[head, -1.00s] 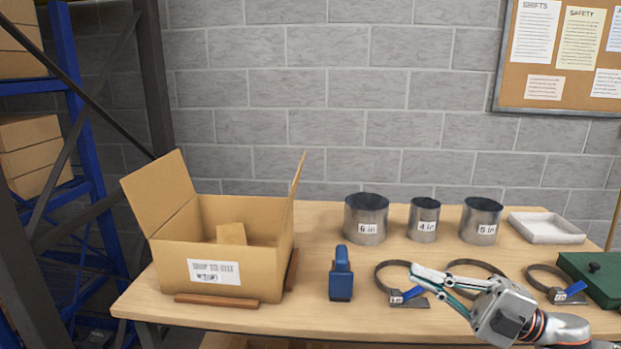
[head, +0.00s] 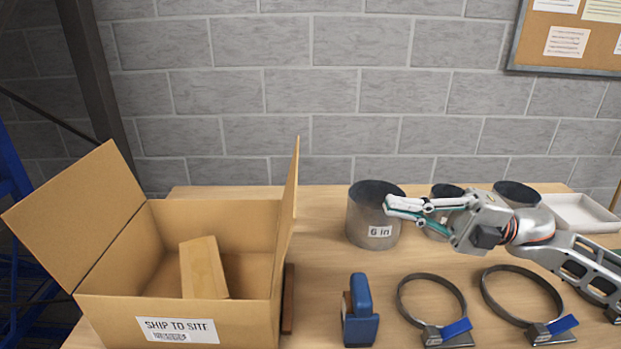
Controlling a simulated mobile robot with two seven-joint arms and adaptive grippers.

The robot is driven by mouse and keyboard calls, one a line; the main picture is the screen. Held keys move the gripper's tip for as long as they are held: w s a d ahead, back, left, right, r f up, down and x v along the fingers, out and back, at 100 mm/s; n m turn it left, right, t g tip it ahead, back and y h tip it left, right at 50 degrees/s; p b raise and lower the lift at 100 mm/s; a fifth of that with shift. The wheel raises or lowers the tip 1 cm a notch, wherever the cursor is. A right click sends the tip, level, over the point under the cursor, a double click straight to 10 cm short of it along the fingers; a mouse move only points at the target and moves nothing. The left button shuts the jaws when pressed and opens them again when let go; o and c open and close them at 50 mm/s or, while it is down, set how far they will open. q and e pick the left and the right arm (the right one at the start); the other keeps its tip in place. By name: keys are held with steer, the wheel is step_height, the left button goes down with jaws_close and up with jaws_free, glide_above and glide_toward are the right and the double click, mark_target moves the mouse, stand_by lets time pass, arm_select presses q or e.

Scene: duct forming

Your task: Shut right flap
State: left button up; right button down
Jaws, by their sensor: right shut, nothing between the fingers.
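The cardboard box (head: 180,313) stands open at the left of the table, with a "SHIP TO SITE" label on its front. Its right flap (head: 290,190) stands almost upright, seen nearly edge-on. Its left flap (head: 75,213) leans outward to the left. A smaller tan cardboard piece (head: 203,268) lies inside the box. My right gripper (head: 388,206) is shut and empty, pointing left. It appears in front of the 6 in duct, to the right of the right flap and apart from it. My left gripper is not in view.
The 6 in metal duct (head: 370,232) stands behind my right gripper, with two more ducts partly hidden by my arm. A blue tool (head: 360,315) and ring clamps (head: 432,280) lie in front. A white tray (head: 583,215) is at the right.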

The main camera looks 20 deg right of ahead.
step_height(320, 180, up, 4)
steer(key=f+p, duration=0.1)
steer(key=p, duration=0.3)
glide_above(287, 206)
steer(key=s+d, duration=0.4)
steer(key=s, duration=0.1)
steer(key=shift+w+a+r, duration=0.1)
steer(key=shift+w+r, duration=0.1)
